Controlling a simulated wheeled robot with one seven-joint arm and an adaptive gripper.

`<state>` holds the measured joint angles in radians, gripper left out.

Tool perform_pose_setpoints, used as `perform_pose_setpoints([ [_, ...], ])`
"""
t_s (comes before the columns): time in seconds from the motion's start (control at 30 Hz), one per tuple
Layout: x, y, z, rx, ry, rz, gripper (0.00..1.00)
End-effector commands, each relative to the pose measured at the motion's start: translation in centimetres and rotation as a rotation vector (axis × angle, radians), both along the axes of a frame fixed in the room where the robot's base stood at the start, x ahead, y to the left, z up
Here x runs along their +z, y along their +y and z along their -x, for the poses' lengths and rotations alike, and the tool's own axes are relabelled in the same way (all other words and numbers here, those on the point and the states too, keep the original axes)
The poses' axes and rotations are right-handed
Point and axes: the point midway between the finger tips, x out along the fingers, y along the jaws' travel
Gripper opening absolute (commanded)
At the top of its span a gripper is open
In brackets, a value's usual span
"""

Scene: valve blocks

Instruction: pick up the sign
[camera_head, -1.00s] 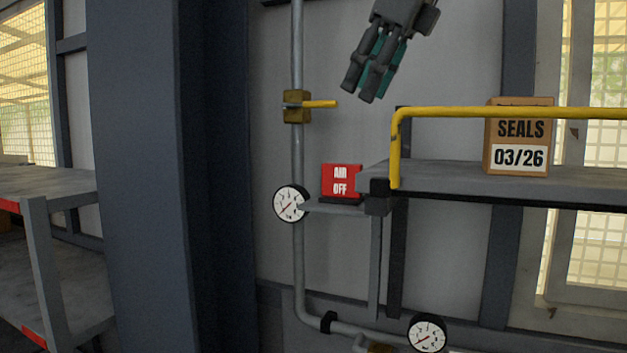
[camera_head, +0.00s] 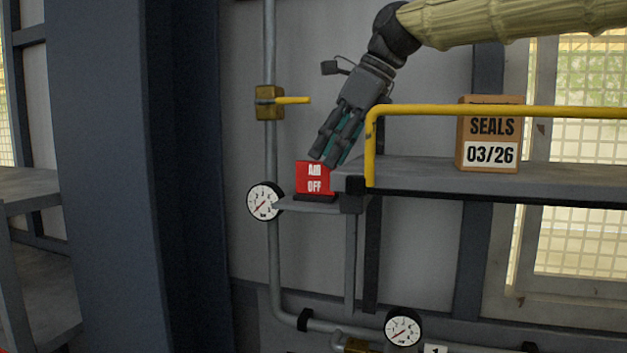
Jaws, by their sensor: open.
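The sign (camera_head: 314,183) is a small red plate with white "AIR OFF" lettering on a dark base. It stands upright on a small grey ledge (camera_head: 300,204) at the left end of the long shelf. My gripper (camera_head: 325,160) points down and left, with its fingertips at the sign's upper right edge in the picture. The fingers cover part of the top lettering. I cannot tell whether they touch the sign or are in front of it. My gripper is open and holds nothing.
A yellow rail (camera_head: 470,112) runs along the shelf (camera_head: 580,178), close right of my gripper. A "SEALS 03/26" box (camera_head: 489,134) stands on the shelf. A pipe (camera_head: 270,130) carries a yellow-handled valve (camera_head: 272,101). Gauges sit left of the ledge (camera_head: 264,202) and below (camera_head: 402,327).

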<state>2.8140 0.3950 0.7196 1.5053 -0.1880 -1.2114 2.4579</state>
Motion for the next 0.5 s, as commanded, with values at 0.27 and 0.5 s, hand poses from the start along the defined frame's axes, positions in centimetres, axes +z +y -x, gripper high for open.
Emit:
perform_pose_setpoints([
  [0.27,-1.1,1.1,-0.5,0.002,0.003,-0.001,0.41],
  [0.5,-3.4,2.4,-1.0,0.001,0.003,0.0,0.41],
])
